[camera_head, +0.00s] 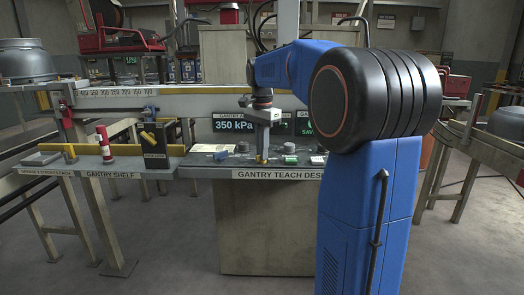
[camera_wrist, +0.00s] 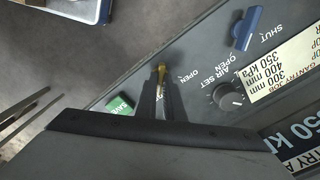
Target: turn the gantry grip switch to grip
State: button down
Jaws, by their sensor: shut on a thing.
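The gantry teach desk (camera_head: 215,168) stands in the middle of the head view, with its name on the front edge. My gripper (camera_head: 262,158) reaches down to its top. In the wrist view my gripper (camera_wrist: 161,80) is shut on a small yellow-brass lever, the apparent grip switch (camera_wrist: 161,70). The word OPEN is printed beside it on the panel. The fingers hide the lower part of the switch and any label behind them, so its setting cannot be told.
A black air-set knob (camera_wrist: 230,96), a blue lever (camera_wrist: 247,28) and a green save button (camera_wrist: 120,104) are near my fingers. A screen (camera_head: 236,126) reading 350 kPa stands behind. The gantry shelf (camera_head: 125,163) adjoins on the left, holding a red-and-white object (camera_head: 104,145).

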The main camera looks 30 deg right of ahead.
jog(key=c, duration=1.9)
grip_release()
jog(key=shift+o, duration=0.2)
jog(key=shift+r, duration=0.15)
notch_tip(320, 180, up, 17)
jog(key=shift+a, duration=0.1)
jog(key=s+a+f+n+t, duration=0.1)
jog(key=s+a+f+n, duration=0.4)
jog(key=s+f, duration=0.5)
jog(key=s+a+f+n+t, duration=0.2)
jog(key=s+a+f+n, duration=0.3)
jog(key=s+f, duration=0.5)
jog(key=s+a+f+n+t, duration=0.1)
jog(key=s+a+f+n, duration=0.5)
jog(key=s+f, duration=0.5)
notch_tip(320, 180, down, 2)
jog(key=shift+t, duration=0.4)
